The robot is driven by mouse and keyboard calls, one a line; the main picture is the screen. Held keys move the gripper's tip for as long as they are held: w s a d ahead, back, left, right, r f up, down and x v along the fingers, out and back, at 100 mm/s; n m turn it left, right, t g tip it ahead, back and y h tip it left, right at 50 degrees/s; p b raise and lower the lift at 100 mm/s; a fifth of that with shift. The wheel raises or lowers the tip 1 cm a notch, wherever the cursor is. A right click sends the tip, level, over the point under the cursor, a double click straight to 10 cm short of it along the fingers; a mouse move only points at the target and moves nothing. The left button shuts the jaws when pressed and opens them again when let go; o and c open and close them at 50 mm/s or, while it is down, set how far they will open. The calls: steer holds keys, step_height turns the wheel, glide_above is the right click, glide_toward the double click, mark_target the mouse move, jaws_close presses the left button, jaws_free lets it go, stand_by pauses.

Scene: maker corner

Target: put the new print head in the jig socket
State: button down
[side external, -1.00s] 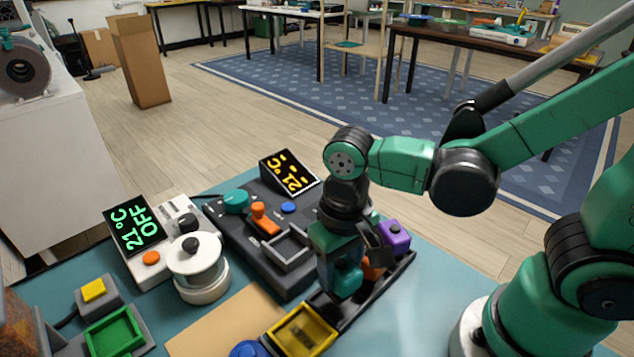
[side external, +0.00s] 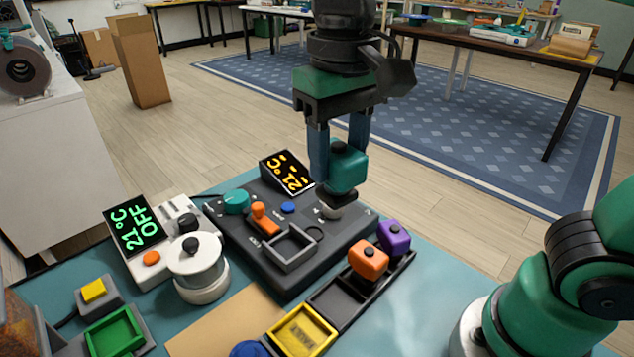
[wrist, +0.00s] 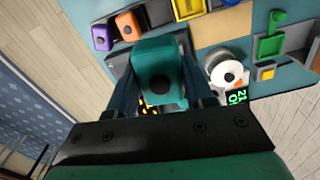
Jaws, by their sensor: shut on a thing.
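My gripper (side external: 338,150) is shut on a teal print head (side external: 347,170) with a black top knob and a dark lower end. It holds the head upright over the back right of the dark grey jig (side external: 325,255). The head also shows between the fingers in the wrist view (wrist: 160,58). The jig also has a square grey frame (side external: 290,262), an orange lever (side external: 264,222), a teal knob (side external: 236,201) and a blue button (side external: 288,208).
An orange head (side external: 369,260) and a purple head (side external: 394,238) stand in a black rack (side external: 335,313) in front of the jig; its near part is empty. A yellow tray (side external: 303,332) adjoins it. A white pot-like device (side external: 196,265) stands left of the jig.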

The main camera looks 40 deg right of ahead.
steer(key=shift+m, duration=0.6)
steer(key=shift+w+f, duration=1.5)
steer(key=shift+f, duration=1.05)
steer(key=shift+w+f, duration=1.55)
steer(key=shift+f, duration=0.95)
steer(key=shift+w+f, duration=1.5)
steer(key=shift+f, duration=1.05)
steer(key=shift+f, duration=0.45)
steer(key=shift+c, duration=1.3)
jaws_free()
step_height(320, 180, up, 7)
